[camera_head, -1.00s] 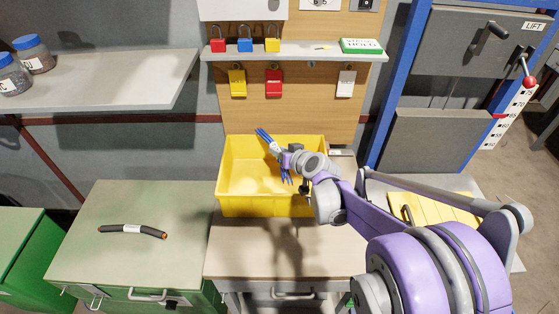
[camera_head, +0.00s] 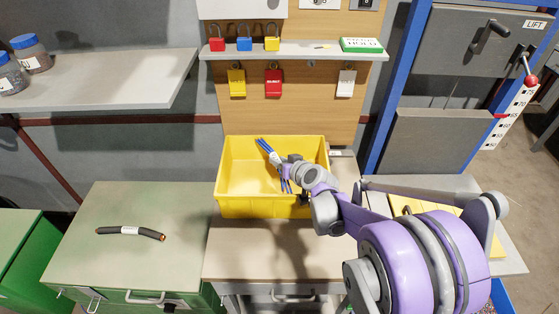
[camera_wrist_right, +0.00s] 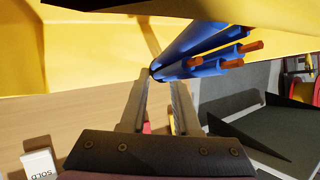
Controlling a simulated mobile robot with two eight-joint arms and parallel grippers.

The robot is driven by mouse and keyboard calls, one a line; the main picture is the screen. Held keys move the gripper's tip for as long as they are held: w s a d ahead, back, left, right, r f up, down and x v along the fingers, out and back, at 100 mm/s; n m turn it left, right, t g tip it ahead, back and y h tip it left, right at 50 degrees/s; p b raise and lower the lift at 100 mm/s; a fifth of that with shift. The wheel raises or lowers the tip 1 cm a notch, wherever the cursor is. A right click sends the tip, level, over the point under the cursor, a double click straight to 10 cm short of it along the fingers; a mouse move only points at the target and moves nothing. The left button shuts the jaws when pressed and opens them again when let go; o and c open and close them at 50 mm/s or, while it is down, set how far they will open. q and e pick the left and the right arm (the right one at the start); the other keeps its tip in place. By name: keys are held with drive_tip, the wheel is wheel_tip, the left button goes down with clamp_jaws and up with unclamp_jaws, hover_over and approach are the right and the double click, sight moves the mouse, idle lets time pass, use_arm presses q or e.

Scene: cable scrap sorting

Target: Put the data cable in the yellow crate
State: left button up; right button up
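The data cable is a bundle of blue strands with a pale band and copper ends. In the head view the data cable (camera_head: 264,147) is tilted inside the outline of the yellow crate (camera_head: 232,207), near its back wall. My right gripper (camera_head: 275,161) is over the crate and shut on the cable. In the right wrist view the blue strands (camera_wrist_right: 205,62) cross between the fingertips of my right gripper (camera_wrist_right: 160,78), with the yellow crate wall (camera_wrist_right: 90,65) behind. Whether the cable touches the crate floor cannot be told. My left gripper is not in view.
A black cable piece (camera_head: 130,231) with a white label lies on the green cabinet (camera_head: 90,265) at left. A shelf (camera_head: 300,51) with padlocks is above the crate. Yellow panels (camera_head: 410,205) lie to the right, partly behind my arm. The bench front (camera_head: 235,250) is clear.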

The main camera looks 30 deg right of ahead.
drive_tip(key=o, duration=0.4)
drive_tip(key=shift+o, duration=0.2)
drive_tip(key=shift+r, duration=0.2)
drive_tip(key=shift+s+r+p, duration=0.4)
drive_tip(key=shift+r+p, duration=0.15)
drive_tip(key=shift+r, duration=0.15)
drive_tip(key=p+v, duration=0.1)
drive_tip(key=v, duration=1)
drive_tip(key=s+a+f+n+g+y, duration=0.2)
drive_tip(key=s+a+f, duration=0.15)
drive_tip(key=a, duration=0.55)
drive_tip(key=s+a+f+g, duration=0.2)
drive_tip(key=s+a, duration=0.1)
drive_tip(key=s, duration=0.4)
drive_tip(key=s+a+f+n+g+h, duration=0.1)
drive_tip(key=s+a+f+g, duration=0.1)
drive_tip(key=s, duration=0.5)
drive_tip(key=shift+s+a+g+h, duration=0.3)
drive_tip(key=shift+a+g, duration=0.4)
drive_tip(key=shift+a, duration=0.35)
